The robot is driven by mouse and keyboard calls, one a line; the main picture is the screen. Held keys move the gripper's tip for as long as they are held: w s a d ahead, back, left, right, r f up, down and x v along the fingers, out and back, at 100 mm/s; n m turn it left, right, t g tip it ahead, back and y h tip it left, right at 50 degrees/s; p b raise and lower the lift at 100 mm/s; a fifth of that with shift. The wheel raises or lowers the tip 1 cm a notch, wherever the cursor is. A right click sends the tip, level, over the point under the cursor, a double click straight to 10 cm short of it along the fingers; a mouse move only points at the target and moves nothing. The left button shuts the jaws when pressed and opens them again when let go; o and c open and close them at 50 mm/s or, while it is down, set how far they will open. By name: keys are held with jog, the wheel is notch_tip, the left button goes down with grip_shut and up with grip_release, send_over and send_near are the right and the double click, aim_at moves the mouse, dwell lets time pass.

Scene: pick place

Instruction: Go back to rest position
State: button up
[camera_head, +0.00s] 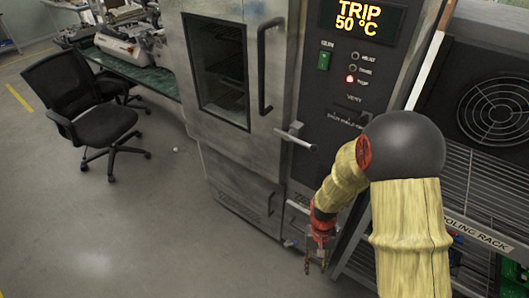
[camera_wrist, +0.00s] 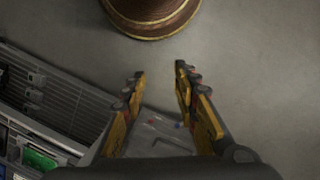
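My gripper (camera_head: 316,262) hangs low at the end of my bent arm, in front of the gap between the oven cabinet and the cooling rack. In the wrist view my gripper (camera_wrist: 160,70) points down, with its two yellow-and-black fingers apart. Nothing is held between the fingertips; bare grey floor shows between them. The head view shows the fingers too small for detail.
The oven cabinet (camera_head: 222,120) with its handles stands close behind the arm. The cooling rack (camera_head: 485,195) is at right; shelving with a green item (camera_wrist: 40,158) shows in the wrist view. A black chair (camera_head: 85,105) stands left. Floor (camera_head: 130,220) at front left is clear.

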jog(key=s+r+t, duration=0.2)
jog(key=s+r, duration=0.1)
jog(key=r, duration=1)
jog(key=s+d+r+n+t, duration=0.1)
jog(key=s+r+t, duration=0.2)
jog(key=r, duration=1)
jog(key=s+r+t+p, duration=0.1)
jog(key=s+r+t, duration=0.2)
jog(key=r, duration=0.9)
jog(key=shift+s+d+r+n, duration=0.3)
jog(key=shift+s+r, duration=0.1)
jog(key=shift+s, duration=0.15)
